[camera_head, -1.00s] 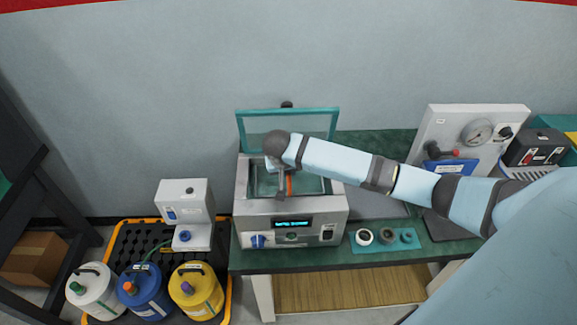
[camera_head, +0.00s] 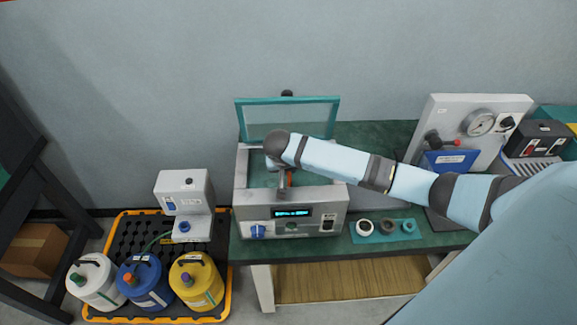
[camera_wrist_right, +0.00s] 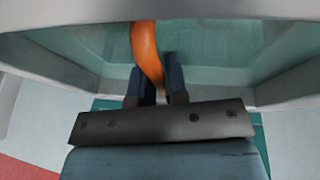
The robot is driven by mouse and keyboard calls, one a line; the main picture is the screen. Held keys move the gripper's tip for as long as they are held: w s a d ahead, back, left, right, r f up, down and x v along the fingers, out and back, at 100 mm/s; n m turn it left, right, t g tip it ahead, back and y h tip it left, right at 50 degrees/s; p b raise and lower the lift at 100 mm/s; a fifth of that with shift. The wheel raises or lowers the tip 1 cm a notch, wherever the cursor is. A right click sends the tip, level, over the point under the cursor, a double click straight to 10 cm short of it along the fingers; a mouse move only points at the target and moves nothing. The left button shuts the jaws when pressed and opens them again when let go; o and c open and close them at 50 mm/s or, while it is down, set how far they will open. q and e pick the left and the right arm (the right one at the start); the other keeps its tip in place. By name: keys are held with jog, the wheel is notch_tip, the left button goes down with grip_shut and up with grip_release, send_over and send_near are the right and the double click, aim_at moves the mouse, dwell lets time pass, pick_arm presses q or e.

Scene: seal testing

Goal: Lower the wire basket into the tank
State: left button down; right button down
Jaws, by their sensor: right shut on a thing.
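The tank (camera_head: 252,205) is a grey metal bath with a lit display and knobs on its front. Its clear teal-edged lid (camera_head: 300,118) stands open at the back. My right gripper (camera_head: 286,182) reaches down into the tank opening from the right. In the right wrist view, my right gripper (camera_wrist_right: 156,82) is shut on an orange handle (camera_wrist_right: 147,50), apparently the wire basket's. The handle also shows as a small orange strip (camera_head: 289,179) in the head view. The basket's mesh body is not visible. My left gripper is not in view.
Small rings lie on a teal mat (camera_head: 380,238) right of the tank. A gauge panel (camera_head: 445,120) stands further right. Several jugs, including a yellow one (camera_head: 197,285), stand on a black and orange tray (camera_head: 228,290) at lower left, with a white device (camera_head: 184,192).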

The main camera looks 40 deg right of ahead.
jog(key=shift+f, duration=0.6)
dwell(0.4)
jog(key=c, duration=1.1)
grip_release()
notch_tip(320, 180, up, 3)
jog(key=p, duration=0.3)
jog(key=shift+r, duration=2.7)
notch_tip(320, 180, up, 2)
jog(key=shift+r, duration=0.3)
